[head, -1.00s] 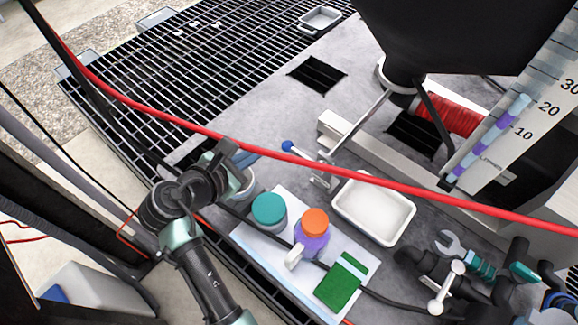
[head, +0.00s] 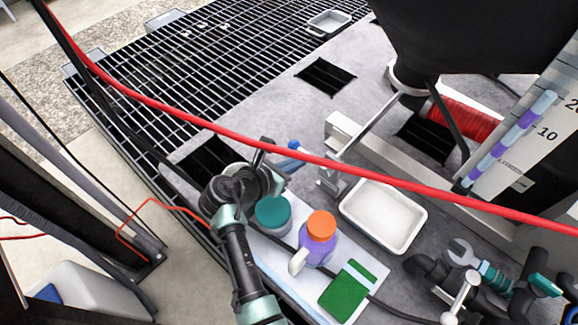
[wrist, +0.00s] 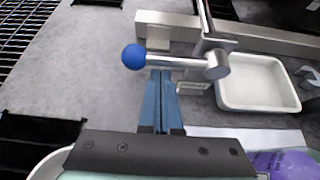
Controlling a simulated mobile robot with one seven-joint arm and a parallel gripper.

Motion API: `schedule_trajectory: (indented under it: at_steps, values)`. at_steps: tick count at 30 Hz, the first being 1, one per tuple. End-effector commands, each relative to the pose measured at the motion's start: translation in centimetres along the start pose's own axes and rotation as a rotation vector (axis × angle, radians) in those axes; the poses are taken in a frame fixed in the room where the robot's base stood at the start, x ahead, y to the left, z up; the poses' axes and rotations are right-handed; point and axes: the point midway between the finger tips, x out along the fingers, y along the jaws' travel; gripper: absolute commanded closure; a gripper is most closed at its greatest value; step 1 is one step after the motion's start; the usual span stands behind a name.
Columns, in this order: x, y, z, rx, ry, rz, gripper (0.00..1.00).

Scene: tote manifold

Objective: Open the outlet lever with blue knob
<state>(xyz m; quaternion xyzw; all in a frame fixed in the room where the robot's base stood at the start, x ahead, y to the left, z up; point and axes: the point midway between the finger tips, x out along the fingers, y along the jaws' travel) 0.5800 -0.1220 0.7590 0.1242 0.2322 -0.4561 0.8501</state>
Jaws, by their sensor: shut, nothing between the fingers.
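The outlet lever (wrist: 180,62) is a silver rod with a blue ball knob (wrist: 134,57) on its left end; its right end meets a round metal pivot. In the head view the blue knob (head: 294,145) shows just above the red hose, which crosses over part of the lever area. My gripper (wrist: 161,73) is shut and empty, with its two blue fingers together. In the wrist view its tips lie right beside the lever, to the right of the knob; I cannot tell whether they touch. In the head view my gripper (head: 288,164) is close to the knob.
A white tray (head: 384,216) lies right of the lever. A teal-lidded jar (head: 273,214), a purple bottle with orange cap (head: 319,240) and a green box (head: 346,292) stand on a white board. The red hose (head: 400,184) crosses the head view. A hopper stands above.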

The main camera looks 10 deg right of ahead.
Motion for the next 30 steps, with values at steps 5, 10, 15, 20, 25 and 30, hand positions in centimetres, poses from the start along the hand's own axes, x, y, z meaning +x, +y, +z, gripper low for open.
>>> schedule_trajectory:
  at_steps: [5, 10, 15, 20, 25, 30]
  values:
    - [0.07, 0.0, 0.03, 0.001, 0.0, 0.0, 1.0]
    - [0.04, -0.01, 0.04, 0.002, 0.0, 0.0, 1.0]
    - [-0.11, -0.04, 0.27, 0.022, 0.001, 0.011, 1.0]
    - [-0.18, -0.01, 0.36, 0.049, 0.001, 0.028, 1.0]
    - [-0.26, -0.01, 0.52, 0.069, 0.001, 0.039, 1.0]
    - [-0.37, 0.01, 0.74, 0.095, 0.0, 0.055, 1.0]
